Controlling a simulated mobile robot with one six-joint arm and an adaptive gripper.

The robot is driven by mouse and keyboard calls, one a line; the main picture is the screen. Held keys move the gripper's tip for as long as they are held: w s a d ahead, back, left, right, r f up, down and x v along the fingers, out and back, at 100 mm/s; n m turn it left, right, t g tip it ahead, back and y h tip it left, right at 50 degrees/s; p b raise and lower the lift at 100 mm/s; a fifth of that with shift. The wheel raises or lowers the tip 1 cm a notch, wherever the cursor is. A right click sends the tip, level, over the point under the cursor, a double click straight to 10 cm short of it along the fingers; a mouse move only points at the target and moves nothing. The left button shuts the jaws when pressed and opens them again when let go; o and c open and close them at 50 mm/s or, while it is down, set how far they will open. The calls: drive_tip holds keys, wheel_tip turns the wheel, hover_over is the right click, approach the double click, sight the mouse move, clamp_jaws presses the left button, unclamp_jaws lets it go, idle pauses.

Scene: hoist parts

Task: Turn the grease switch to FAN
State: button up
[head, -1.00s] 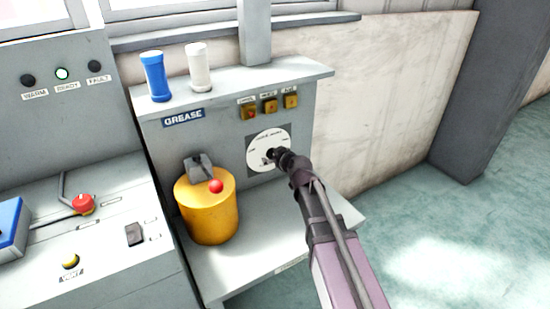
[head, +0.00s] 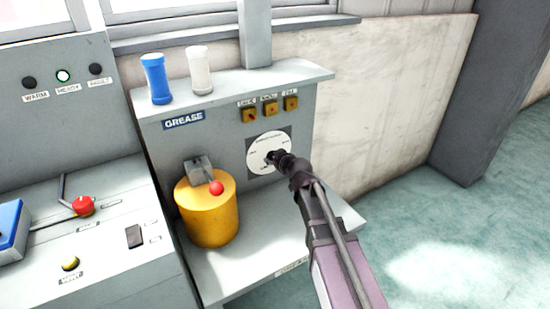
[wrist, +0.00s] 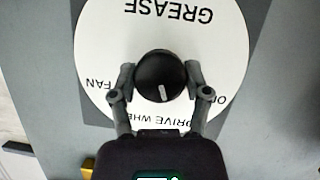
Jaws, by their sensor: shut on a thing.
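The grease switch is a black round knob (wrist: 160,75) with a white pointer line, in the middle of a white dial plate (wrist: 110,35). In the wrist view GREASE is upside down at the top, FAN is at the left, a partly covered OFF at the right and DRIVE WHEEL at the bottom. The pointer line points down in this view, towards DRIVE WHEEL. My gripper (wrist: 158,82) is shut on the knob, one finger on each side. In the head view the dial plate (head: 260,153) is on the grey panel, and my gripper (head: 275,157) hides part of the knob.
A yellow pot (head: 207,215) with a red ball knob (head: 216,188) stands on the shelf left of the dial. Several small square buttons (head: 270,108) sit above it. Blue (head: 155,78) and white (head: 199,70) cylinders stand on the panel top. Floor at the right is clear.

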drive_tip(key=shift+w, duration=0.15)
drive_tip(key=m+g+y, duration=0.1)
drive_tip(key=m, duration=0.2)
drive_tip(key=shift+w+d+y, duration=0.1)
drive_tip(key=shift+y, duration=0.3)
drive_tip(key=m+g+y+b, duration=0.1)
drive_tip(key=m+y, duration=0.1)
drive_tip(key=m, duration=0.1)
drive_tip(key=shift+f, duration=0.1)
drive_tip(key=m+y+b, duration=0.2)
drive_tip(key=m+b, duration=0.1)
drive_tip(key=m, duration=0.1)
drive_tip(key=shift+f, duration=0.1)
drive_tip(key=shift+m+y+b, duration=0.8)
drive_tip(key=shift+m+b, duration=0.1)
drive_tip(key=shift+m, duration=0.6)
drive_tip(key=o, duration=1.1)
drive_tip(key=shift+o, duration=0.2)
drive_tip(key=shift+s, duration=0.2)
